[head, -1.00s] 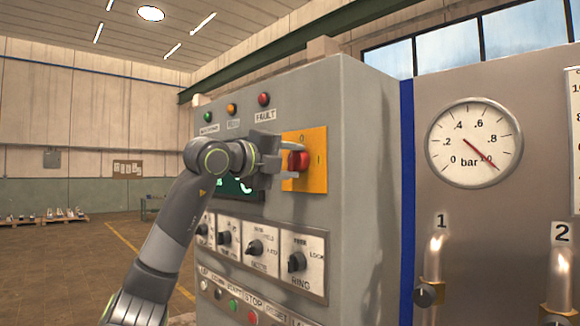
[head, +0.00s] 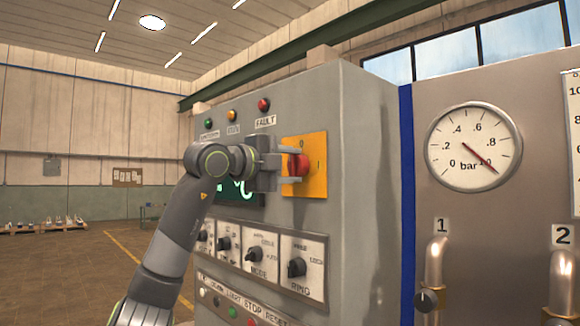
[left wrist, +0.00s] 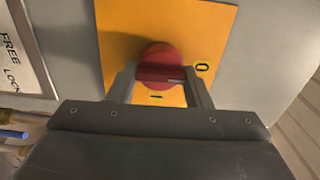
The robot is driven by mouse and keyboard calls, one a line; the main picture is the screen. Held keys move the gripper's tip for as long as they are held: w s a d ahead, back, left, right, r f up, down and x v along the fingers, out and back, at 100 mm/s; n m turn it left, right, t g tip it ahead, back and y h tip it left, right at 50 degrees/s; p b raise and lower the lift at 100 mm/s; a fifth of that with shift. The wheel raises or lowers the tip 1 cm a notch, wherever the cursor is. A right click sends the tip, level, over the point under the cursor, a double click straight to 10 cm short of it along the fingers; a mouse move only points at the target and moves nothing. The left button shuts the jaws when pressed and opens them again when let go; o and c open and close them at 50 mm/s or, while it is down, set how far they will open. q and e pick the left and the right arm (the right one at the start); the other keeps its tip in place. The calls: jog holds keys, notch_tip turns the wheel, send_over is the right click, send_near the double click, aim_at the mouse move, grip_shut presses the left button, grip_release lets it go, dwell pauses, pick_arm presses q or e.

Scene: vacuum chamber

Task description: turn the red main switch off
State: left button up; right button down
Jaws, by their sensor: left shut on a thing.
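The red main switch (head: 300,165) is a round knob on a yellow plate (head: 315,185) on the grey cabinet's front. The plate is marked 0 above the knob and I to its right. My left gripper (head: 291,166) is at the knob, one finger above and one below. In the left wrist view its fingers (left wrist: 160,84) stand on either side of the red switch (left wrist: 158,56), shut on it. The knob's pale mark lies on the side of the 0 there. The finger contacts are partly hidden. My right gripper is in neither view.
The grey cabinet (head: 365,200) carries lamps above and several black rotary knobs (head: 297,267) below the switch. My left gripper partly covers a green display (head: 228,194). A pressure gauge (head: 474,146) and pipes are on the right. Open floor lies at the left.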

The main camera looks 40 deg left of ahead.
pick_arm(q)
jog(key=o, duration=1)
jog(key=shift+s+a+f+b, duration=0.1)
jog(key=shift+s+b, duration=0.2)
jog(key=shift+s, duration=0.05)
jog(key=s+a+b, duration=0.1)
jog(key=s+b, duration=0.5)
jog(key=s, duration=1)
jog(key=shift+s+a, duration=0.2)
jog(key=shift+s, duration=0.15)
jog(key=shift+w, duration=0.1)
